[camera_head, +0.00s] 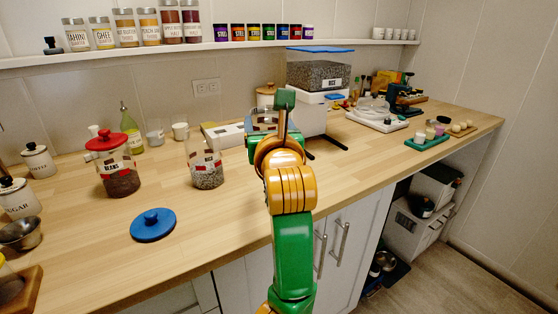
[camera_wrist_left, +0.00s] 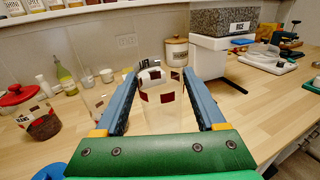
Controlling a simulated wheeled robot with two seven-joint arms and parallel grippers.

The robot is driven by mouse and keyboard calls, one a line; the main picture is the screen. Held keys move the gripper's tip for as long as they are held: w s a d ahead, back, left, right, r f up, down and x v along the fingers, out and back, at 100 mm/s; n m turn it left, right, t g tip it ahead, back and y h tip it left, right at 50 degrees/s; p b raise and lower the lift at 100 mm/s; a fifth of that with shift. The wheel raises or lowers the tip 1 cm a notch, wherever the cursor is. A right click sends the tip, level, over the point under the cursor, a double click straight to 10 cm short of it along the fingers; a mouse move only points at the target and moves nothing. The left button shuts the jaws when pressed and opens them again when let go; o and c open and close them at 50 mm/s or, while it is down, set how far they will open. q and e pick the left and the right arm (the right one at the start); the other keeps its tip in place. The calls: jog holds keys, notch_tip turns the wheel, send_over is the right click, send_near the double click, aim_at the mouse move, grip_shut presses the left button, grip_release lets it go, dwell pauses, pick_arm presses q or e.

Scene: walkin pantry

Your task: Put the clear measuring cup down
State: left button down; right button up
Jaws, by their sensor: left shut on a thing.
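The clear measuring cup (camera_wrist_left: 163,98) with dark red markings is between the two blue-grey fingers of my left gripper (camera_wrist_left: 159,76), which is shut on it. The cup looks upright; its lower end is hidden behind the green gripper body in the left wrist view. In the head view the cup (camera_head: 262,121) shows only partly behind my left gripper (camera_head: 283,112), over the back middle of the wooden counter (camera_head: 245,215). I cannot tell whether its base touches the counter. My right gripper is out of view.
A glass jar of seeds (camera_head: 207,170), a red-lidded jar (camera_head: 118,172) and a blue lid (camera_head: 153,225) are on the left. The rice dispenser (camera_head: 318,85) stands just behind and right of my gripper. A white scale (camera_head: 378,116) is farther right. The counter front is clear.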

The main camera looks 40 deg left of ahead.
pick_arm(q)
jog(key=w, duration=0.1)
jog(key=w+f, duration=0.1)
jog(key=w, duration=0.1)
jog(key=shift+w+a+f, duration=0.2)
jog(key=shift+a+f, duration=0.05)
jog(key=shift+a, duration=0.1)
jog(key=w+f, duration=0.1)
jog(key=f, duration=0.2)
jog(key=w+f, duration=0.2)
jog(key=f, duration=0.1)
jog(key=w+f, duration=0.2)
jog(key=shift+f, duration=0.5)
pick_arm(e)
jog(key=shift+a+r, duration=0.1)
